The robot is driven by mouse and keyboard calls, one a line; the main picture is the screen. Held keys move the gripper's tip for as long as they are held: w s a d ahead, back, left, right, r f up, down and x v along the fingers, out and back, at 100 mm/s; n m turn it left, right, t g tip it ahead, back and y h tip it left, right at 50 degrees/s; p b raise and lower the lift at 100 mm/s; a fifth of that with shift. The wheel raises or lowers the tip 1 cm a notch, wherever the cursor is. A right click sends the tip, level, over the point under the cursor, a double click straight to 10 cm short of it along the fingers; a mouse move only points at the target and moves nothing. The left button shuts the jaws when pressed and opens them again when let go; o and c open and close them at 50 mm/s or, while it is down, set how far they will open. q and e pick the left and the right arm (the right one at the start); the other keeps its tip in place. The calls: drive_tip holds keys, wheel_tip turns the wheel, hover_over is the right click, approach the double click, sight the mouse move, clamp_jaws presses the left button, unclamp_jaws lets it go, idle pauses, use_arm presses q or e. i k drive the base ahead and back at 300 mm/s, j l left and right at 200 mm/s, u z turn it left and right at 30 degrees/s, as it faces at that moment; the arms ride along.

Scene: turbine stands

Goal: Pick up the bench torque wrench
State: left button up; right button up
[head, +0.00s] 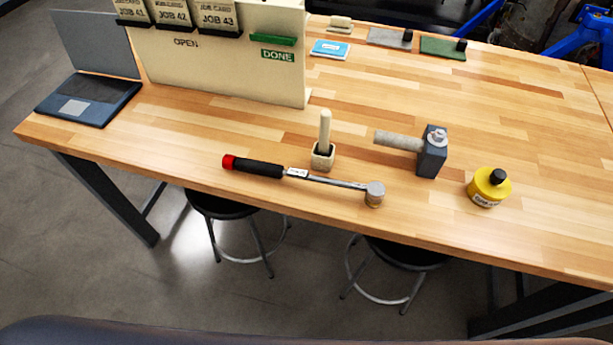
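The torque wrench (300,177) lies on the wooden bench (480,120) near its front edge. Its black handle (260,168) with a red end cap points left, and its round metal ratchet head (375,194) points right. Nothing touches the handle or covers the wrench. Neither of my grippers shows in the head view.
A job card board (220,70) and a laptop (88,95) are at left. Stools (235,208) sit below the front edge.

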sight(375, 190)
drive_tip(key=k+j+z, duration=0.15)
drive_tip(key=j, duration=0.3)
drive_tip(key=j+z, duration=0.1)
drive_tip(key=j, duration=0.3)
drive_tip(key=k+j+z, duration=0.15)
drive_tip(key=j, duration=0.25)
drive_tip(key=k+j+z, duration=0.15)
drive_tip(key=j, duration=0.25)
drive_tip(key=k+j+z, duration=0.1)
drive_tip(key=j, duration=0.3)
drive_tip(key=k+j+z, duration=0.15)
drive_tip(key=j, duration=0.2)
drive_tip(key=k+j+z, duration=0.15)
drive_tip(key=k+j, duration=0.1)
drive_tip(key=j, duration=0.1)
